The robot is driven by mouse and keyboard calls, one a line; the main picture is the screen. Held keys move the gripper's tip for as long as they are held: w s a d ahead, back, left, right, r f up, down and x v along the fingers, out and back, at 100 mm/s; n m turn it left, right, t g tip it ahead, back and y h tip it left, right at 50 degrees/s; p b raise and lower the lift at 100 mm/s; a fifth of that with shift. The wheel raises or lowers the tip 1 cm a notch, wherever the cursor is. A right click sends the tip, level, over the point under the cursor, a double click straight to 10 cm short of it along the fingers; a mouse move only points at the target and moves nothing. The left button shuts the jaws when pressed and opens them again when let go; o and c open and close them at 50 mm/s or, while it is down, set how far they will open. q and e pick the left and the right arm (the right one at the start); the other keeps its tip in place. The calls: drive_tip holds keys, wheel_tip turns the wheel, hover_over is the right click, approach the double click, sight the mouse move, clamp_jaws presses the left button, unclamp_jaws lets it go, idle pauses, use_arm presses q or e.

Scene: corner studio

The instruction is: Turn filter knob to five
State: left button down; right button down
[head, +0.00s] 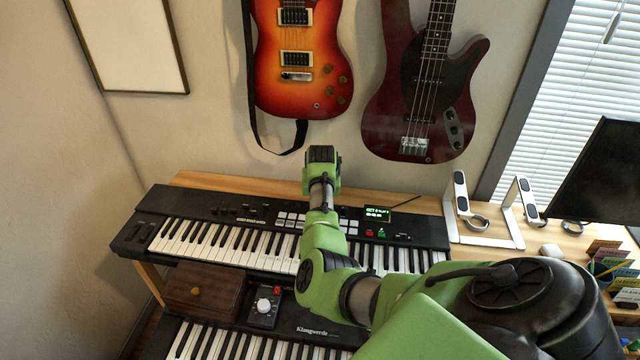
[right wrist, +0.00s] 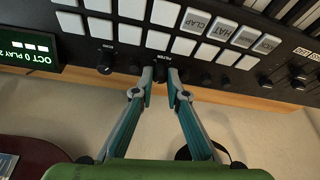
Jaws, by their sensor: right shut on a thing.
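The upper black keyboard (head: 150,215) stands on the wooden desk, with a row of small knobs along its back panel. In the right wrist view the filter knob (right wrist: 161,74) is a small dark knob by a "FILTER" label, largely hidden by the fingers. My right gripper (right wrist: 160,80) is shut on this knob, one fingertip on each side. The knob's pointer and any scale numbers cannot be made out. In the head view my right arm reaches over the keyboard and hides the fingers. My left gripper is not in view.
A green lit display (head: 378,212) is right of my wrist. More knobs, such as a dark one (right wrist: 105,60), flank the filter knob. Two guitars (head: 300,60) hang on the wall close behind. A lower keyboard, a wooden box (head: 203,290) and a white stand (head: 490,240) are nearby.

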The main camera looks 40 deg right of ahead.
drive_tip(key=n, duration=0.1)
drive_tip(key=n+p, duration=0.1)
drive_tip(key=p, duration=0.1)
drive_tip(key=shift+s+d+r+n+t+y, duration=0.1)
drive_tip(key=shift+d+r+n+t+y, duration=0.1)
drive_tip(key=shift+r+n+t+y, duration=0.15)
drive_tip(key=shift+f+n+t+y+p, duration=0.25)
drive_tip(key=shift+n+y+p, duration=0.4)
drive_tip(key=shift+n, duration=0.9)
drive_tip(key=c, duration=2.3)
unclamp_jaws()
drive_tip(key=v, duration=1.2)
